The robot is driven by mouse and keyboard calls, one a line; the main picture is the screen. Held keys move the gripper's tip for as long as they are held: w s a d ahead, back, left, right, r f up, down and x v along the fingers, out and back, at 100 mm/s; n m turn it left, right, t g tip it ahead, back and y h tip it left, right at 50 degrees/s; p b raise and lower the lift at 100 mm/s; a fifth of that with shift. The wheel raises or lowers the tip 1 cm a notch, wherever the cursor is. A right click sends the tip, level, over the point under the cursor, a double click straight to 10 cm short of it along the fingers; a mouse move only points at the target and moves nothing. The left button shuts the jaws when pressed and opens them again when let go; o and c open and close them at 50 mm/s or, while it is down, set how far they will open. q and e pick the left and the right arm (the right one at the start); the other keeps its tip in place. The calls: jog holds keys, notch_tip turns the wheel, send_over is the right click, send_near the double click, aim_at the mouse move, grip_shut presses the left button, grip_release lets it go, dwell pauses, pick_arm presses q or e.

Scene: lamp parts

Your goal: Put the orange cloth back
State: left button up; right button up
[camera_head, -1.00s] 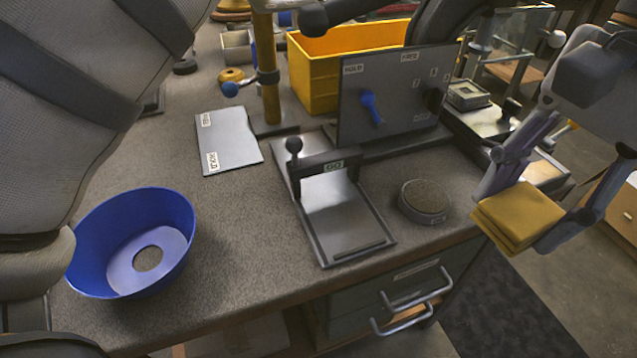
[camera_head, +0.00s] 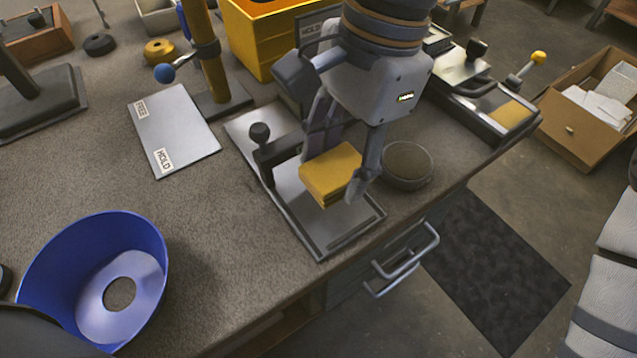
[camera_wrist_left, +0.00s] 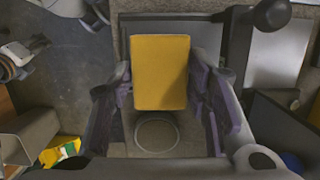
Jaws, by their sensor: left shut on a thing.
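The orange-yellow cloth (camera_head: 330,174) is a folded square pad. My left gripper (camera_head: 337,180) is shut on it, with a finger on either side. In the head view the cloth overlaps the metal plate of the fixture (camera_head: 325,232) with the black knob, left of the round grey disc (camera_head: 406,163). I cannot tell how high it is above the plate. In the left wrist view the cloth (camera_wrist_left: 160,72) lies flat between the fingers of the left gripper (camera_wrist_left: 160,95). My right gripper is not in view.
A yellow bin (camera_head: 250,42) and posts stand behind. A tray with an orange patch (camera_head: 512,113) is at right; a cardboard box (camera_head: 575,135) is beyond the bench edge.

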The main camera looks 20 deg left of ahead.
aim_at(340, 155)
pick_arm(q)
jog(key=x, duration=0.3)
jog(key=a+x, duration=0.1)
jog(key=x, duration=0.1)
jog(key=shift+w+a+f, duration=0.1)
jog(key=shift+w+f, duration=0.05)
jog(key=shift+f, duration=0.2)
jog(key=o, duration=0.8)
jog(key=shift+f, duration=0.1)
jog(key=shift+o, duration=0.2)
jog(key=v, duration=1.2)
